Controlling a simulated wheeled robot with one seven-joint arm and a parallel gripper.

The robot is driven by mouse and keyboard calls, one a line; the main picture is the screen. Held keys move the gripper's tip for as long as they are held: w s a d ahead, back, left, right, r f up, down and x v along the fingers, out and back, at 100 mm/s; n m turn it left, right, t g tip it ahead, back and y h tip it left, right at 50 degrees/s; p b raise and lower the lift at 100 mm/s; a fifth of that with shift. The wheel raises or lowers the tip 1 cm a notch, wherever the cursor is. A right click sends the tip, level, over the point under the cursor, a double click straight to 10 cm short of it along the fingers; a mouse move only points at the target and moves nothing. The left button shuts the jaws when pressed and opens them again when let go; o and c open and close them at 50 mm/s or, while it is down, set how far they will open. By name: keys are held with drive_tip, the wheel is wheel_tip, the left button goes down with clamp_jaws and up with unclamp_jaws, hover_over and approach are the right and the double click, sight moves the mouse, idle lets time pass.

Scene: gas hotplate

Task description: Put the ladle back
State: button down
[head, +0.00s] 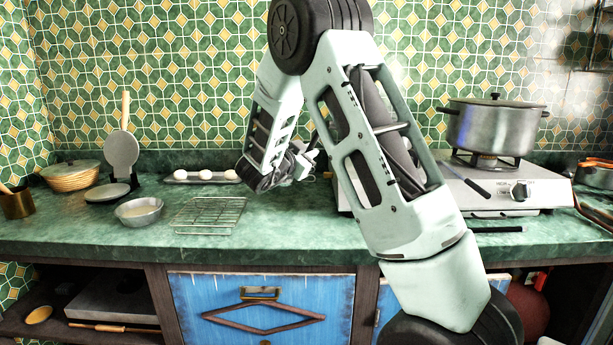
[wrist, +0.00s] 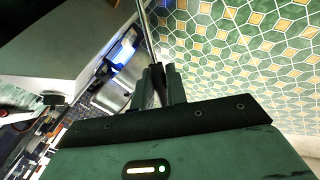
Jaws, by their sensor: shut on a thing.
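My gripper (wrist: 163,82) is shut on the ladle (wrist: 148,34). In the wrist view the ladle's thin metal shaft runs up and slightly left from between the fingers to the top edge. A dark part of its handle sits at the fingertips. The ladle's bowl is out of the wrist view. In the head view my arm folds across the middle, and its far end hangs over the counter in front of the tiled wall. There my gripper and the ladle in it are mostly hidden behind my arm.
A lidded steel pot (head: 492,130) stands on the gas hotplate (head: 530,188) at right. A wire rack (head: 208,216), a small bowl (head: 139,210) and an egg tray (head: 180,181) occupy the counter's left half.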

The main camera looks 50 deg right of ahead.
drive_tip(key=shift+f, duration=2.15)
drive_tip(key=shift+f+b, duration=0.2)
drive_tip(key=shift+b, duration=0.15)
drive_tip(key=c, duration=1.4)
unclamp_jaws()
drive_tip(key=shift+r, duration=0.1)
